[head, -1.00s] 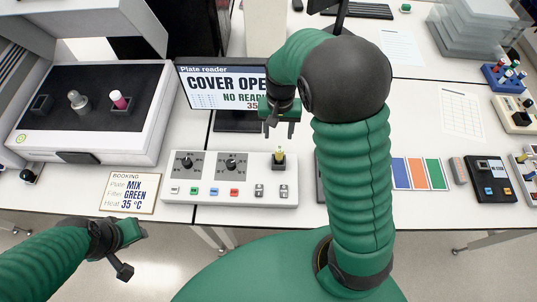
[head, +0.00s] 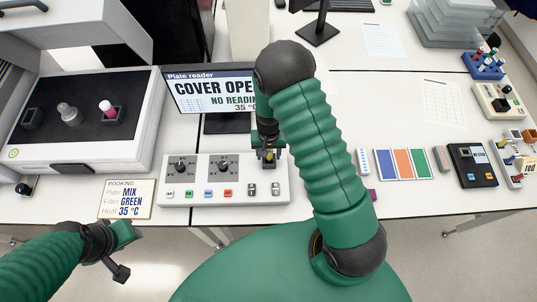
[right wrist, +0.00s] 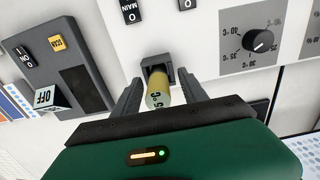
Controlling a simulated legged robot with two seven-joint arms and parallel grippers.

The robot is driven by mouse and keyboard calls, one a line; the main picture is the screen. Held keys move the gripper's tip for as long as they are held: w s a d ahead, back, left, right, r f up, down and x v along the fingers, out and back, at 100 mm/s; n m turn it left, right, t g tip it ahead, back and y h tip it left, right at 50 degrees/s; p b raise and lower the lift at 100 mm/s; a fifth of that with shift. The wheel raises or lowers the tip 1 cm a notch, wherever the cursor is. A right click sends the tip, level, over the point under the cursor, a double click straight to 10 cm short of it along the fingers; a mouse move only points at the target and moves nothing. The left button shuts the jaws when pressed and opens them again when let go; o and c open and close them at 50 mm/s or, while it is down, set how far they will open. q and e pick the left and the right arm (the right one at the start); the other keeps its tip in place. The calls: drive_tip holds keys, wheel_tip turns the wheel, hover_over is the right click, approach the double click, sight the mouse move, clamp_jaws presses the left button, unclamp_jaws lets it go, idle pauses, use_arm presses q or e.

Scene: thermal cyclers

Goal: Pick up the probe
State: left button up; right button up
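The probe (right wrist: 158,96) is a short yellow cylinder with a "°C" label. It stands in a dark square holder (right wrist: 156,72) on the white control panel (head: 218,195). In the right wrist view my right gripper is open, with one dark finger on each side of the probe (right wrist: 158,88). A gap shows beside the probe, so the fingers do not appear closed on it. In the head view my right gripper (head: 268,150) is over the right end of the panel and mostly hides the probe. My left gripper (head: 128,250) hangs empty in front of the table; its opening is unclear.
A plate reader (head: 85,155) with an open cover stands left, a monitor (head: 205,90) behind the panel. A booking card (head: 127,199) lies left of the panel. A dark switch box (right wrist: 65,68) is beside the holder.

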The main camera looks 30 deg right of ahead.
drive_tip(key=shift+s+d, duration=0.1)
drive_tip(key=c, duration=0.9)
clamp_jaws()
drive_tip(key=shift+r, duration=0.2)
